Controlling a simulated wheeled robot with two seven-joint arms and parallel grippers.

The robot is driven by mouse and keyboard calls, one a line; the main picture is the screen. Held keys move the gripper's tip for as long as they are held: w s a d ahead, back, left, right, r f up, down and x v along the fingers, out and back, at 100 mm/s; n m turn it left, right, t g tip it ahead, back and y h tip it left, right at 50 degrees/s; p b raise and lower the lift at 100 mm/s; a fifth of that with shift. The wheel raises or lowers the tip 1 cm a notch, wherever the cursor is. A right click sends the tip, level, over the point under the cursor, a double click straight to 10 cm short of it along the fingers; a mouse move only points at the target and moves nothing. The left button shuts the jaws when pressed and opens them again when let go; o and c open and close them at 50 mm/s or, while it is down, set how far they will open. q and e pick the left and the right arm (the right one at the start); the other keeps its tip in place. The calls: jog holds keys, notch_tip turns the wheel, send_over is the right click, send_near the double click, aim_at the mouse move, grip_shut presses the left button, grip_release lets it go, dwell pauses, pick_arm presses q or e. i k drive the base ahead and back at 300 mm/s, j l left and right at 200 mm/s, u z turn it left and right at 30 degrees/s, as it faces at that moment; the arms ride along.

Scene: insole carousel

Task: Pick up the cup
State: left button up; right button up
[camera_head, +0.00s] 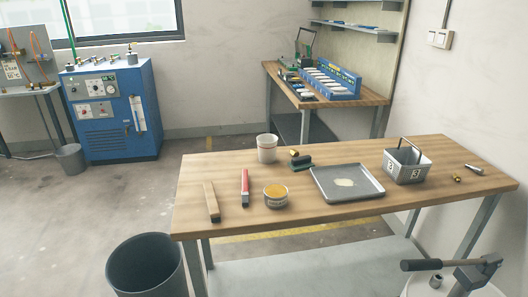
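A whitish cup (267,148) stands upright near the back edge of the wooden table (330,206), left of its middle. A darker band shows around its upper part, and its inside is mostly hidden. Nothing touches the cup. Neither my left nor my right gripper is in view.
A metal tray (322,193) and a grey basket (401,172) stand to the right. A dark bin (146,272) stands at front left.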

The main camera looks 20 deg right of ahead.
aim_at(266, 144)
jog(key=u, duration=1.55)
jog(key=i+u, duration=0.2)
jog(key=i, duration=2.15)
jog(key=i+l+z, duration=0.1)
jog(key=i+z, duration=0.85)
jog(key=i+j+z, duration=0.45)
jog(key=i+l+z, duration=0.15)
jog(key=i+z, duration=0.35)
jog(key=i, duration=0.25)
jog(key=i+j+z, duration=0.2)
jog(key=i+z, duration=0.3)
jog(key=i, duration=0.25)
jog(key=i+l+z, duration=0.15)
jog(key=i+z, duration=0.7)
jog(key=i, duration=0.2)
jog(key=i+j+z, duration=0.25)
jog(key=i+z, duration=0.15)
jog(key=i+l+z, duration=0.1)
jog(key=i+z, duration=0.25)
jog(key=i, duration=0.5)
jog(key=i+j+z, duration=0.15)
jog(key=i+z, duration=0.15)
jog(key=i, duration=0.6)
